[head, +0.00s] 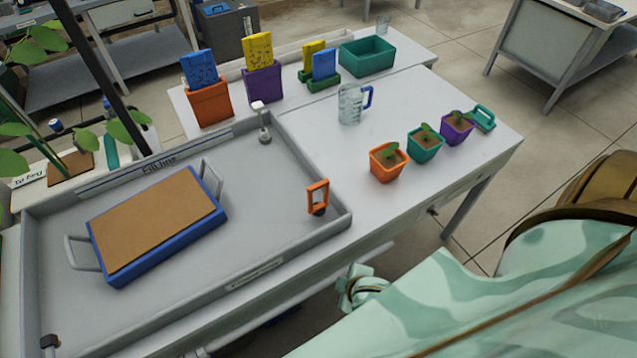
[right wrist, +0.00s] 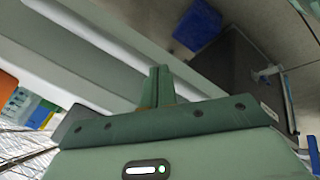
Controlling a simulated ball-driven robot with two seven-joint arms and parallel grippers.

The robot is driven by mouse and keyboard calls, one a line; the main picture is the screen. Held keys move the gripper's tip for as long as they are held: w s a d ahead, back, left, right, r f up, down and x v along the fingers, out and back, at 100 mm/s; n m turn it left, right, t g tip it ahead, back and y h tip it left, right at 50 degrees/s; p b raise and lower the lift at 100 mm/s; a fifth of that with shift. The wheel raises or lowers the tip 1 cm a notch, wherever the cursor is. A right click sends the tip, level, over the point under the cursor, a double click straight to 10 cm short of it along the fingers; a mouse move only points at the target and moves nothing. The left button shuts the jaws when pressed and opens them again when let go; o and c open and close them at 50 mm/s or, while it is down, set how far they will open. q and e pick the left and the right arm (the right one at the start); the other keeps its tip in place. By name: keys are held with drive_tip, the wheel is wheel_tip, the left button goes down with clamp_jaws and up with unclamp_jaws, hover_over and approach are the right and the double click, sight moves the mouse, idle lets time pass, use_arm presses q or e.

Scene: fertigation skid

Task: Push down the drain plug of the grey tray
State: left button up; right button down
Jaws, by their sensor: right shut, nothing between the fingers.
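The grey tray (head: 335,222) lies on the left part of the table, with a "Fill line" label on its far wall. An orange loop handle on a dark base, which looks like the drain plug (head: 318,197), stands upright inside the tray near its right corner. My right gripper (right wrist: 158,86) shows in the right wrist view with its fingers together and empty. In the head view the mint hand (head: 358,287) is low, in front of the table edge, apart from the plug and the tray. My left gripper is not in view.
A blue carrier with a brown top (head: 158,220) sits in the tray. A grey and white fitting (head: 263,122) stands at its far corner. Potted seedlings (head: 389,161), a measuring jug (head: 350,104) and seed packet holders (head: 210,104) stand on the table beyond.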

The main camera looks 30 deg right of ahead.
drive_tip(key=w+a+r+n+t+y, duration=0.1)
drive_tip(key=w+a+r+n+t, duration=0.15)
drive_tip(key=w+r, duration=0.5)
drive_tip(key=w+a+r+n+t, duration=0.2)
drive_tip(key=w+r+n+t, duration=0.2)
drive_tip(key=r, duration=0.7)
drive_tip(key=w+a+r+n+t+y, duration=0.1)
drive_tip(key=w+a+r+n+t, duration=0.15)
drive_tip(key=w+r, duration=0.55)
drive_tip(key=a+r+n+t+y, duration=0.3)
drive_tip(key=a+r+n+y, duration=0.45)
drive_tip(key=r+n, duration=0.3)
drive_tip(key=s+a+r+n+g+y+p, duration=0.15)
drive_tip(key=a+n+g+y, duration=0.3)
drive_tip(key=n, duration=0.45)
drive_tip(key=s+a+r+n+g+y, duration=0.25)
drive_tip(key=a+n+g+y, duration=0.2)
drive_tip(key=n, duration=0.45)
drive_tip(key=s+d+f+n+g+h, duration=0.1)
drive_tip(key=d+f+n+g+h, duration=0.25)
drive_tip(key=f+n, duration=0.3)
drive_tip(key=s+d+f+n+g+h, duration=0.25)
drive_tip(key=f+n+g+h, duration=0.25)
drive_tip(key=n, duration=0.3)
drive_tip(key=w+d+n+h, duration=0.3)
drive_tip(key=d+h, duration=0.6)
drive_tip(key=d, duration=1.1)
drive_tip(key=shift+w+h, duration=0.3)
drive_tip(key=shift+w, duration=0.9)
